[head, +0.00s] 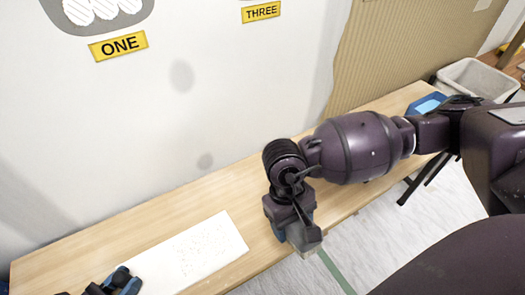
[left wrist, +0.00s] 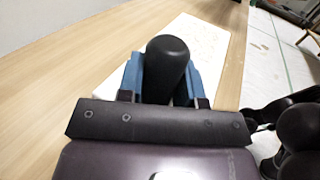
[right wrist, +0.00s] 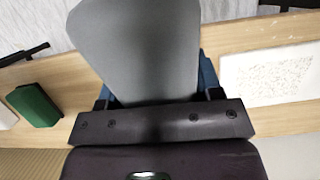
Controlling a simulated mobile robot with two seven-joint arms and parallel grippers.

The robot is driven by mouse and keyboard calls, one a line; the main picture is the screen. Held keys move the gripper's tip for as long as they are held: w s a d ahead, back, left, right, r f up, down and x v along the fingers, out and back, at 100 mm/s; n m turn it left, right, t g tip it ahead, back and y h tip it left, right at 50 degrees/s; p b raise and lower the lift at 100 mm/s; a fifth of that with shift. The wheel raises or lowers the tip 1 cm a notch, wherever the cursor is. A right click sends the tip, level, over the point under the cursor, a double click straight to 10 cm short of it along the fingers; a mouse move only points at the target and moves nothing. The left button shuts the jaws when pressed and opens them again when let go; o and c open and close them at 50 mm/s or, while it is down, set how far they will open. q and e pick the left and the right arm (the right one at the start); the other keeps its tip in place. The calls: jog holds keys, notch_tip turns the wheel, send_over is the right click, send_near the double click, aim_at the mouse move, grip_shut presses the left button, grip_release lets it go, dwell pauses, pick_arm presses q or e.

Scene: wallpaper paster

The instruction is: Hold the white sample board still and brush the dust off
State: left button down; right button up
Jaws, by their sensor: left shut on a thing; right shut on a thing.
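The white sample board (head: 205,248) lies flat on the wooden table, with fine specks on its surface. It also shows in the left wrist view (left wrist: 205,38) and the right wrist view (right wrist: 270,75). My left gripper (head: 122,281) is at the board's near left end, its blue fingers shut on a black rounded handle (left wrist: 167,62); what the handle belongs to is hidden. My right gripper (head: 290,225) is right of the board, apart from it, near the table's front edge. It is shut on a smooth grey piece (right wrist: 145,45); I cannot tell whether this is part of a brush.
The long table (head: 345,115) runs along a white wall with yellow ONE (head: 118,46) and THREE (head: 261,12) labels. A blue tray (head: 425,105) stands at its far end, near a grey bin (head: 470,78). A green block (right wrist: 35,105) lies on the table. Tabletop beyond the board is clear.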

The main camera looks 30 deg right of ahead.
jog(key=t, duration=0.2)
send_over(210, 244)
jog(key=s+d, duration=0.4)
jog(key=d, duration=0.1)
jog(key=shift+w+f, duration=0.25)
jog(key=shift+f, duration=0.2)
jog(key=w+a+r+t, duration=0.1)
jog(key=w+a, duration=0.2)
jog(key=a, duration=1)
jog(key=shift+r+t, duration=0.3)
jog(key=shift+r, duration=0.05)
jog(key=shift+f, duration=3.25)
jog(key=shift+f, duration=1.3)
jog(key=shift+d, duration=0.1)
jog(key=shift+w+d, duration=0.2)
jog(key=shift+d, duration=3.75)
